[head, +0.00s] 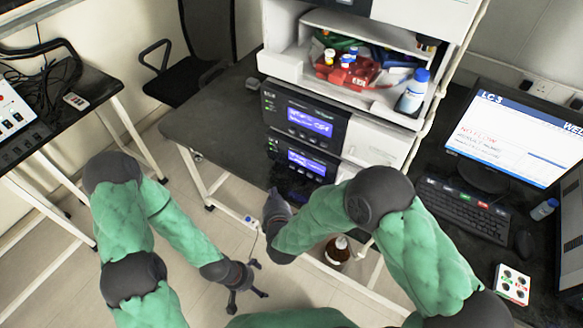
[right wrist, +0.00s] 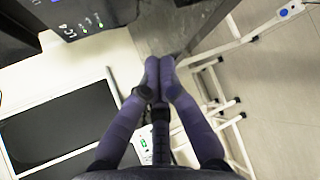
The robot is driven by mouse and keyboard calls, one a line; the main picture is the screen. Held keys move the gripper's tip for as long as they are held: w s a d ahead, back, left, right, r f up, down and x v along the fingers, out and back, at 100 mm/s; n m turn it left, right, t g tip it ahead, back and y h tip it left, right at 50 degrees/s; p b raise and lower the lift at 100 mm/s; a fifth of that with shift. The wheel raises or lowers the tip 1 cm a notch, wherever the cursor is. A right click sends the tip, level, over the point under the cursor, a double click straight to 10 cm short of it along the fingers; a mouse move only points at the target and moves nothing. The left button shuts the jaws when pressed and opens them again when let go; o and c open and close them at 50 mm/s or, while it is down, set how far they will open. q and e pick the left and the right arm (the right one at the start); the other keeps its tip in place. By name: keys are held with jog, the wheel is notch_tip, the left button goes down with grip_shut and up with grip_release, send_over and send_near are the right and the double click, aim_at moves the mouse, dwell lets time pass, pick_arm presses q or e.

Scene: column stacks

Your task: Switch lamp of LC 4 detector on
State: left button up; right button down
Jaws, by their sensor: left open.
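A column stack stands on the dark bench. Its upper black module (head: 305,118) has a lit blue display. A lower black module (head: 300,165) also has a lit display. My left gripper (head: 247,281) is open and empty, low over the floor.
A monitor (head: 515,140) reading LC 3 stands right of the stack, with a keyboard (head: 465,207) before it. A white button box (head: 512,284) lies at lower right. A brown bottle (head: 338,250) stands below the bench. A chair (head: 205,45) is behind.

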jog(key=b, duration=0.3)
send_near(288, 166)
jog(key=shift+w+a+f, duration=1.05)
jog(key=shift+a+f, duration=0.15)
jog(key=shift+f, duration=0.05)
jog(key=shift+w+d, duration=0.55)
jog(key=shift+w, duration=0.3)
jog(key=shift+d, duration=0.1)
jog(key=shift+w+d+r+p, duration=0.1)
jog(key=shift+w+d+p, duration=0.05)
jog(key=shift+w+p, duration=0.2)
jog(key=shift+w+d, duration=0.25)
dwell(0.3)
dwell(0.3)
jog(key=shift+s+a+p, duration=0.4)
jog(key=shift+s+a, duration=0.1)
jog(key=shift+s, duration=0.15)
